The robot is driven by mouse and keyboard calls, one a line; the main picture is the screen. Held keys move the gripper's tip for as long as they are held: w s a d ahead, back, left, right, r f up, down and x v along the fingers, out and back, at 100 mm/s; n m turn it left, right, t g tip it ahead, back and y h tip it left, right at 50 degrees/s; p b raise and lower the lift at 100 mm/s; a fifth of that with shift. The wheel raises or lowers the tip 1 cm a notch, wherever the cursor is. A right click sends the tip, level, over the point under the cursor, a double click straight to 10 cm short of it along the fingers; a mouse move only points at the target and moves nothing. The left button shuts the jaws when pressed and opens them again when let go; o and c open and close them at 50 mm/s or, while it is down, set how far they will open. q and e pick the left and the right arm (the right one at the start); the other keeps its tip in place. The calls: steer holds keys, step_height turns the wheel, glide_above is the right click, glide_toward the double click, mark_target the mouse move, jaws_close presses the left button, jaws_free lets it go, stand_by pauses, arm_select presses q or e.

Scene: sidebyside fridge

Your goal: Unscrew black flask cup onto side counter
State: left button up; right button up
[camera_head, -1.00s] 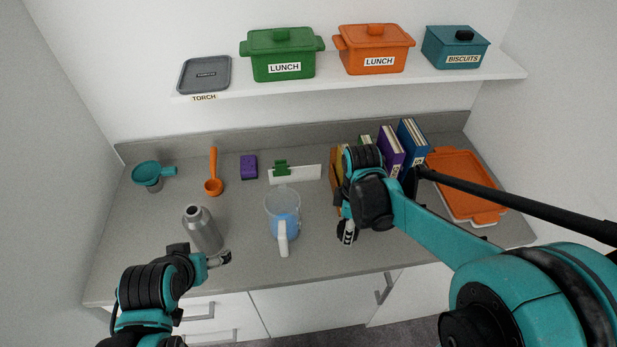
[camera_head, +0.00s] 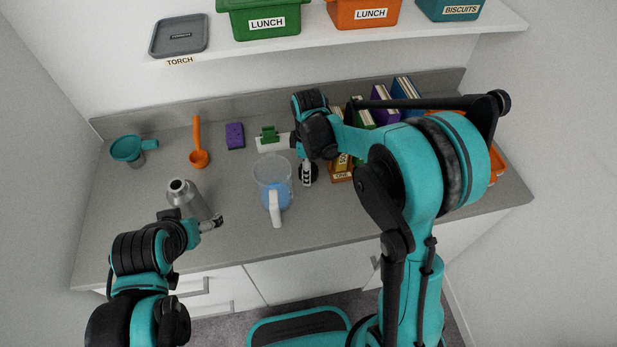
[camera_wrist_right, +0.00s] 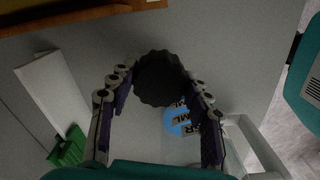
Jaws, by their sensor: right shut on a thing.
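The silver flask (camera_head: 188,200) stands on the counter at left with its bare metal neck showing and no cup on it. My left gripper (camera_head: 210,222) is low against the flask's front; whether its fingers close on the flask is unclear. My right gripper (camera_head: 308,172) is above the counter, just right of the jug. In the right wrist view it is shut on the round, ridged black cup (camera_wrist_right: 158,78), held between the fingertips. The cup also shows dark and small in the head view, partly hidden by the gripper.
A clear jug (camera_head: 272,177) with blue liquid stands between flask and right gripper. Books (camera_head: 385,108) stand at right. Counter is clear around the jug's front.

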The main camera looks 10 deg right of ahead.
step_height(320, 180, down, 4)
steer(key=shift+r+b, duration=0.1)
steer(key=shift+b, duration=0.5)
steer(key=o, duration=1.3)
